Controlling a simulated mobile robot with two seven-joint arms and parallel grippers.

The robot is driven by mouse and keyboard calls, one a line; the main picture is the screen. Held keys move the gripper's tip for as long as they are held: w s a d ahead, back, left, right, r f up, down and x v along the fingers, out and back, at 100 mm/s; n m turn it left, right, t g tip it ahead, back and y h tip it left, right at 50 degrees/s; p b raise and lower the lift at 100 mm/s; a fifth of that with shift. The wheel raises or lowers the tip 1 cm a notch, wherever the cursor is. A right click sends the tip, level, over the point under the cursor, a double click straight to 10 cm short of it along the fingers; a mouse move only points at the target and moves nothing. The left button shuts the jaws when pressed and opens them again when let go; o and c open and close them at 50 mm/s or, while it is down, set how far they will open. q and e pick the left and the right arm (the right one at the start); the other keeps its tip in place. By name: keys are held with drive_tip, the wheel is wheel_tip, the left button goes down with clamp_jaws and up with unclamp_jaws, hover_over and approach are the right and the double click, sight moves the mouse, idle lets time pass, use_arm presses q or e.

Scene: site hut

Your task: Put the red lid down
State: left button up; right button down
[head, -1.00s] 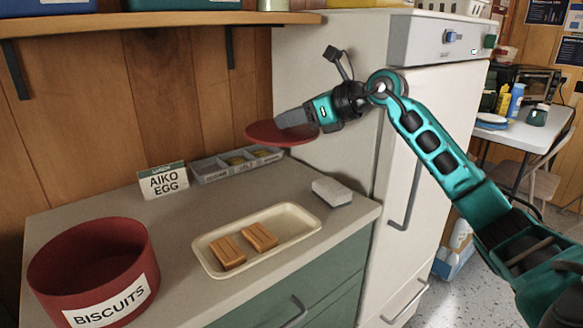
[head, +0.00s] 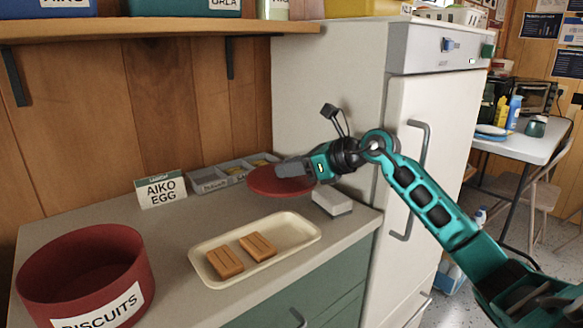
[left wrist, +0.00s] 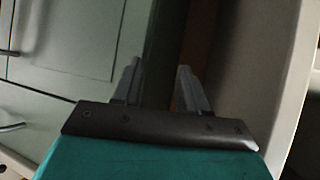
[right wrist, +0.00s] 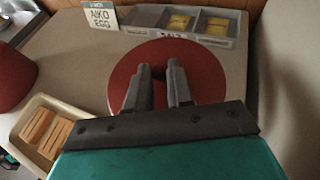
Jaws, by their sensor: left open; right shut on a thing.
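The red lid (head: 276,182) is a flat round disc above the back right of the counter. It also shows in the right wrist view (right wrist: 208,72). My right gripper (head: 284,169) is shut on the lid, coming from the right. The lid covers part of the grey divided tray behind it. I cannot tell whether the lid touches the counter. The red biscuit tin (head: 70,265), labelled BISCUITS, stands open at the front left. My left gripper (left wrist: 158,80) is open and empty in the left wrist view, near cabinet fronts; the head view does not show it.
A cream tray (head: 300,232) with two brown biscuits (head: 240,255) lies mid-counter. A grey-white block (head: 332,202) sits just right of the lid. The AIKO EGG card (head: 161,190) and divided tray (head: 212,180) stand behind. The white fridge (head: 330,90) closes off the right side.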

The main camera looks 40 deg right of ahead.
drive_tip(key=shift+f+b, duration=0.4)
drive_tip(key=shift+f, duration=0.2)
drive_tip(key=c, duration=1)
unclamp_jaws()
drive_tip(key=shift+r, duration=0.1)
drive_tip(key=shift+r+p, duration=0.2)
drive_tip(key=shift+p, duration=0.1)
drive_tip(key=shift+r+p, duration=0.35)
drive_tip(key=shift+r, duration=0.15)
drive_tip(key=b+v, duration=0.1)
drive_tip(key=v, duration=1)
drive_tip(key=shift+s+d+r, duration=0.1)
drive_tip(key=shift+s, duration=0.3)
